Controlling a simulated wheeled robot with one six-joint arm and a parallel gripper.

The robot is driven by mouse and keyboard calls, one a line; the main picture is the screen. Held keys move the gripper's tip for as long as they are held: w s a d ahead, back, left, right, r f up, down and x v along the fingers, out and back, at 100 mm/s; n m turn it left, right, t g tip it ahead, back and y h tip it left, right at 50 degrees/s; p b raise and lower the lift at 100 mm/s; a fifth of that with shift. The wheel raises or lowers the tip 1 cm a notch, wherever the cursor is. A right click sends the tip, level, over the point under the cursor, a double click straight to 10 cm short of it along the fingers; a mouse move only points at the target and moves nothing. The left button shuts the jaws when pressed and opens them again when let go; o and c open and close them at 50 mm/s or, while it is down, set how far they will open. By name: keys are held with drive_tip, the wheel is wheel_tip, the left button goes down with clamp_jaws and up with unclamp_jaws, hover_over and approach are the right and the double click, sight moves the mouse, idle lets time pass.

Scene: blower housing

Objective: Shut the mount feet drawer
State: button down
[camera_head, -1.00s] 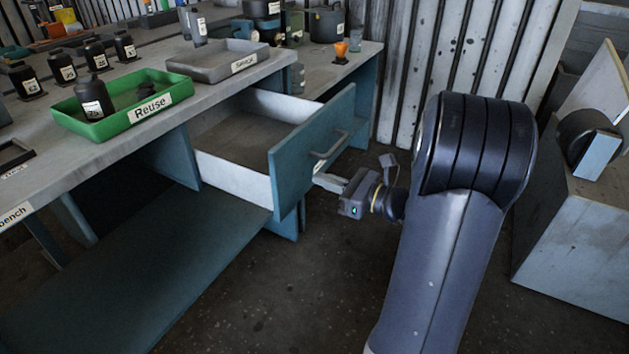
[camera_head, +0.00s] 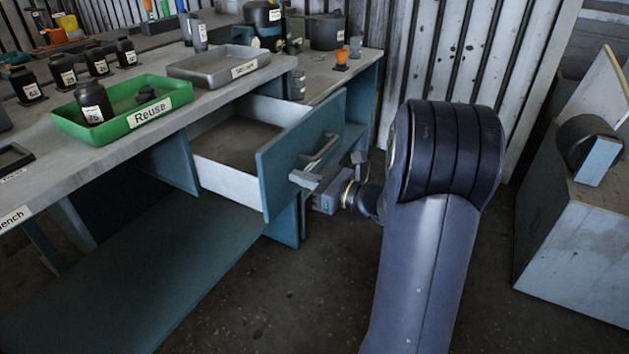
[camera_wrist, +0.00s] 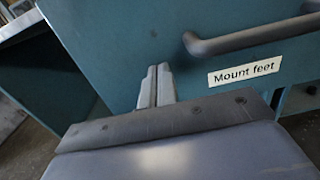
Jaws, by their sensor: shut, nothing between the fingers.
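The mount feet drawer (camera_head: 296,160) is a teal-fronted drawer under the bench, pulled partly out, with pale inner walls and a grey bar handle (camera_head: 320,151). Its inside looks empty. In the wrist view its front (camera_wrist: 120,45) fills the picture, with the label "Mount feet" (camera_wrist: 244,73) below the handle (camera_wrist: 250,38). My gripper (camera_head: 305,179) is shut and empty. Its fingertips (camera_wrist: 157,72) are at the drawer front, below and left of the handle in the wrist view. I cannot tell for certain whether they touch the panel.
A green Reuse tray (camera_head: 59,118) and a grey tray (camera_head: 225,57) stand on the bench top above the drawer. Several black bottles stand at the left. A grey box-like stand (camera_head: 570,235) is on the right. The floor in front of the bench is open.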

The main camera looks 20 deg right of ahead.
drive_tip(key=x, duration=2)
drive_tip(key=shift+s+p, duration=0.1)
drive_tip(key=shift+p, duration=0.2)
drive_tip(key=shift+a+r, duration=0.15)
drive_tip(key=shift+r, duration=0.1)
